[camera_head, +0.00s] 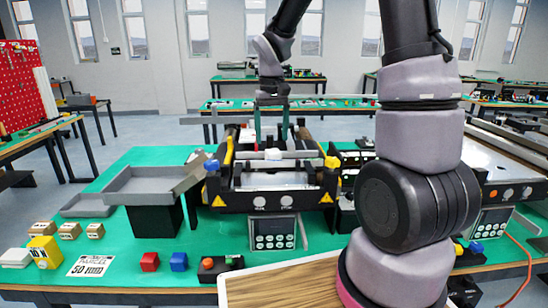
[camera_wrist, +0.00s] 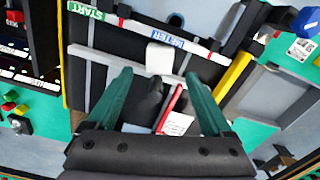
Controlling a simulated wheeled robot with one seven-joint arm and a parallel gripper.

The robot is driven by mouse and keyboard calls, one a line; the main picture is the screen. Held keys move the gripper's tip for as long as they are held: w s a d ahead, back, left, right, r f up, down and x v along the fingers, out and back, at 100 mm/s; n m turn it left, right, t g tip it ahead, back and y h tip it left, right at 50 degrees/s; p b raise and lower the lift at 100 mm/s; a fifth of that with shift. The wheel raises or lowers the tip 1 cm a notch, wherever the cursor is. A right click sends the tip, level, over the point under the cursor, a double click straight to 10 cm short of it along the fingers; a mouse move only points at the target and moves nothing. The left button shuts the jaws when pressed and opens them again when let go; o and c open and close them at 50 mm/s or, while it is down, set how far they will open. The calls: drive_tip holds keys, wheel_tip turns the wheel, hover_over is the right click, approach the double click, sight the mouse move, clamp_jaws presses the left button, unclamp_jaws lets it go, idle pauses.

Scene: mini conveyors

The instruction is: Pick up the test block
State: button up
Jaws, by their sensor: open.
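A small white block (camera_head: 273,154), which looks like the test block, sits on the mini conveyor (camera_head: 262,201) in the middle of the table. It also shows in the wrist view (camera_wrist: 159,57), near a white bar and the blue "METER" label (camera_wrist: 168,40). My gripper (camera_head: 271,138) is open and empty, pointing down above the conveyor. In the wrist view my gripper (camera_wrist: 158,76) has its two green fingers apart, with the white block between and just beyond the tips. I cannot tell the exact height gap.
A grey tray chute (camera_head: 150,187) stands left of the conveyor. Another conveyor (camera_head: 505,168) stands at right. A red stick (camera_wrist: 171,106) shows below the fingers.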

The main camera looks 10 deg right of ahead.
sight(273, 151)
drive_tip(key=f, duration=0.5)
drive_tip(key=shift+s+d+f, duration=0.1)
drive_tip(key=shift+s+f, duration=0.15)
drive_tip(key=shift+f, duration=0.15)
clamp_jaws()
